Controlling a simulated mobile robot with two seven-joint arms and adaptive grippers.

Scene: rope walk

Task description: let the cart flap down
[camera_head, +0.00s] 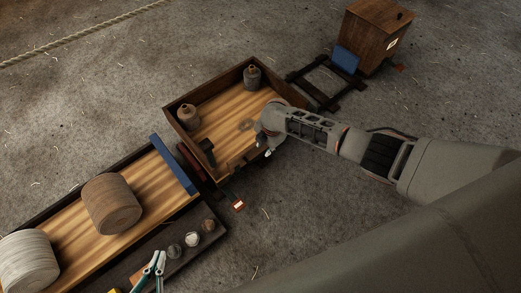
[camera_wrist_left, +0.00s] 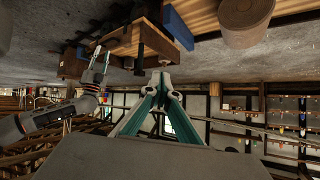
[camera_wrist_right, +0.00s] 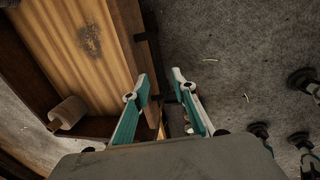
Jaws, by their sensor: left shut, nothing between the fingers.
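The middle cart is a wooden tray on a dark frame, with dark raised walls (camera_head: 215,81). Its near side wall, which looks like the flap, is largely hidden by my right arm in the head view. This wall stands up along the tray edge in the right wrist view (camera_wrist_right: 126,30). My right gripper (camera_wrist_right: 160,80) is open at that edge, one finger over the tray side and one over the floor side; I cannot tell if they touch the wall. My left gripper (camera_head: 155,265) is shut and empty over the left cart's near side, and shows in the left wrist view (camera_wrist_left: 164,75).
The left cart (camera_head: 135,232) carries a wooden drum (camera_head: 111,204), a pale rope coil (camera_head: 27,262) and a blue end board (camera_head: 173,164). A wooden box (camera_head: 372,35) stands behind right.

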